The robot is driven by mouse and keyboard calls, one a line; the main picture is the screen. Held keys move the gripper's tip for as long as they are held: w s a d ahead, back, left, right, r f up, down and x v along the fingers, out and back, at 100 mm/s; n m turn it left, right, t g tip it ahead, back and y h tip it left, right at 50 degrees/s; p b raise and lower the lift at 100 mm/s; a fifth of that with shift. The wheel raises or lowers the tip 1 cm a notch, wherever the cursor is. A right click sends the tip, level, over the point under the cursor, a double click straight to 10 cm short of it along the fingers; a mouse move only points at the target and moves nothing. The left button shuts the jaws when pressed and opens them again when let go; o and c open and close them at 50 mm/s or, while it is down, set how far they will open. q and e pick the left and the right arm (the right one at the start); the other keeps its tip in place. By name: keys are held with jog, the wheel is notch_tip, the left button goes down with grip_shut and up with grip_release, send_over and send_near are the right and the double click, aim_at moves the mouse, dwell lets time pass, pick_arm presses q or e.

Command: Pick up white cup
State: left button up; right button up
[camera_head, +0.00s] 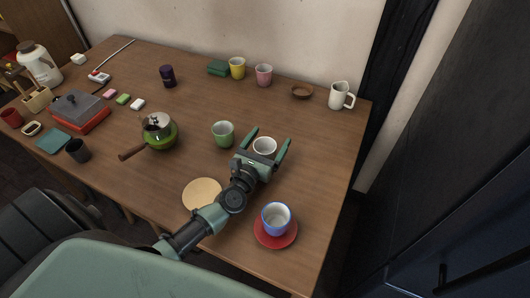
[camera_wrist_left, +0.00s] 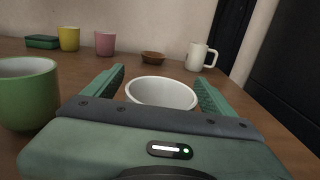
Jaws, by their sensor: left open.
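A white cup (camera_head: 265,145) stands upright on the wooden table, right at my left gripper (camera_head: 267,142). The gripper is open, with one green finger on each side of the cup. In the left wrist view the white cup (camera_wrist_left: 162,92) sits between the two fingers of the gripper (camera_wrist_left: 160,88). Its lower part is hidden behind the gripper body, and I cannot tell whether a finger touches it. My right gripper is in neither view.
A green cup (camera_head: 223,134) stands just left of the gripper. A blue-rimmed cup (camera_head: 276,218) on a red saucer (camera_head: 290,240) is near the front right. A white mug (camera_head: 339,97) and a brown bowl (camera_head: 301,92) stand behind.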

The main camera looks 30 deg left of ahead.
pick_arm(q)
jog(key=c, duration=1.5)
jog(key=shift+r, duration=0.15)
notch_tip(320, 180, up, 20)
jog(key=p, duration=1.7)
